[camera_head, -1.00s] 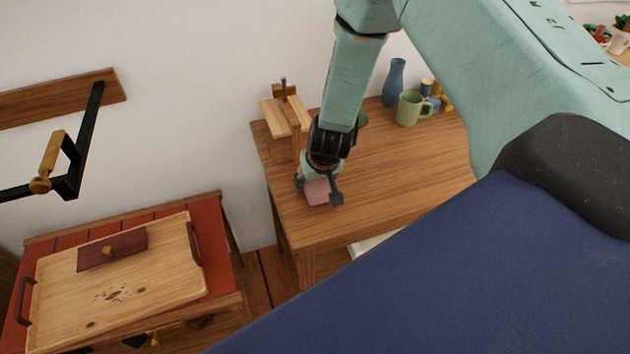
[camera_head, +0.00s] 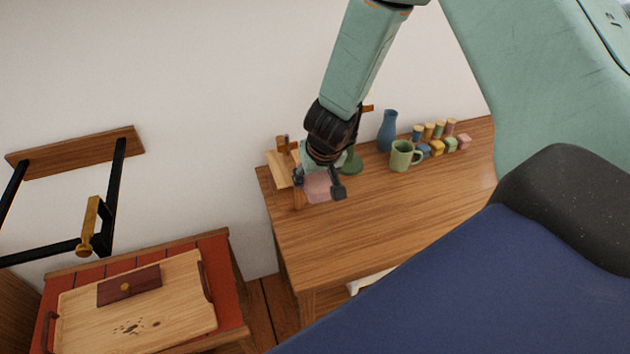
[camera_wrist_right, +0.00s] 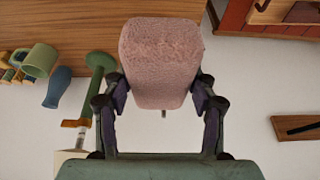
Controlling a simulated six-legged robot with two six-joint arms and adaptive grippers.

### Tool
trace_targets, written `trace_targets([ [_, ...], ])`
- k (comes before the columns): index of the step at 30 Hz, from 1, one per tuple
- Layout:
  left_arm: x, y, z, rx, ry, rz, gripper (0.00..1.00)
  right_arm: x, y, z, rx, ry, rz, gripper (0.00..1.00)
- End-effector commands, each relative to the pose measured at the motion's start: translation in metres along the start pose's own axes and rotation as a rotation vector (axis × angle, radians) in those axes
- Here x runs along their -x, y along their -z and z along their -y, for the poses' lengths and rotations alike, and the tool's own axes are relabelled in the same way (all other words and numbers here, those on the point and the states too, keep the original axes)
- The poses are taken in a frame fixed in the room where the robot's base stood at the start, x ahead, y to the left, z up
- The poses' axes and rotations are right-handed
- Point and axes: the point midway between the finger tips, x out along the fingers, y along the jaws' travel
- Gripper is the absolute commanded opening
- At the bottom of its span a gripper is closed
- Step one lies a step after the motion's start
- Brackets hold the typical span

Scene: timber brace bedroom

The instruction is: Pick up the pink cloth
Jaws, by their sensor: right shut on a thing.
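The pink cloth (camera_head: 318,188) is a small, thick, fuzzy folded piece. My right gripper (camera_head: 322,180) is shut on it and holds it near the left end of the wooden table (camera_head: 375,225), where it looks raised off the top. In the right wrist view the cloth (camera_wrist_right: 162,62) sits between the two fingers of the right gripper (camera_wrist_right: 160,98), which press on its sides. My left gripper is not in view.
A wooden stand (camera_head: 283,165) and a green stand (camera_head: 351,163) are close to the gripper. A green mug (camera_head: 401,156), a blue vase (camera_head: 388,131) and several coloured blocks stand further right. A tray (camera_head: 180,305) lies on a red-topped table at lower left. The table's front middle is clear.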

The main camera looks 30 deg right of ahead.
Motion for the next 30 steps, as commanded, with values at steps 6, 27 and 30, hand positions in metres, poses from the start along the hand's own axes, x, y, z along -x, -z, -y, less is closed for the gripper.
trace_targets([
  [6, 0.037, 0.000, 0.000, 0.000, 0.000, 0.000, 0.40, 0.044, 0.019, 0.000, -0.001, 0.000, -0.001, 0.25],
  [27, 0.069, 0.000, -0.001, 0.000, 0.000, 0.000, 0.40, 0.083, 0.034, 0.000, 0.000, 0.000, 0.000, 0.25],
  [30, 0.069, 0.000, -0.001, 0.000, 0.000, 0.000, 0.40, 0.082, 0.034, 0.000, 0.000, 0.000, 0.000, 0.25],
])
